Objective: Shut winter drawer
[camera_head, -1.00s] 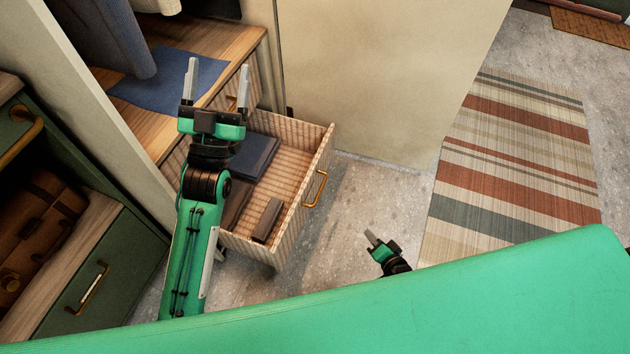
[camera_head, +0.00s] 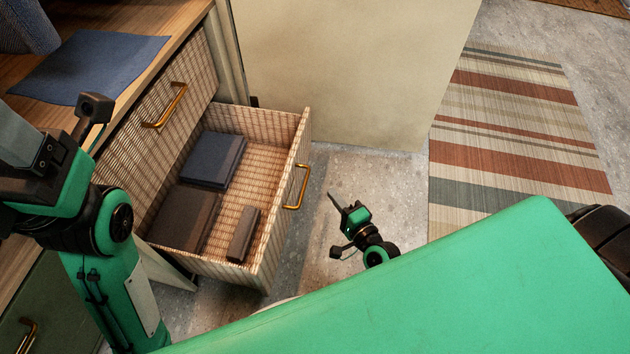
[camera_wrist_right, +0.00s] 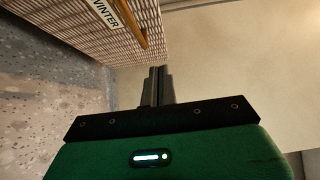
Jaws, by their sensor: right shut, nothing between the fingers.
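The woven winter drawer (camera_head: 222,272) stands pulled out, with a brass handle (camera_head: 297,187) on its front. In the right wrist view its front (camera_wrist_right: 75,35) shows at the upper left, with a label (camera_wrist_right: 106,14) reading "VINTER". My right gripper (camera_head: 334,200) is shut and empty, in front of the drawer and to the right of its handle, apart from it. Its closed fingers (camera_wrist_right: 158,75) show in the wrist view. My left gripper (camera_head: 15,140) is at the left edge, partly cut off, so its opening is unclear.
The drawer holds a navy folded cloth (camera_head: 212,158), a brown folded item (camera_head: 185,217) and a small dark block (camera_head: 242,234). A shut woven drawer (camera_head: 185,75) is above. A beige panel (camera_head: 345,70) stands behind. Floor and a striped rug (camera_head: 510,125) are clear to the right.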

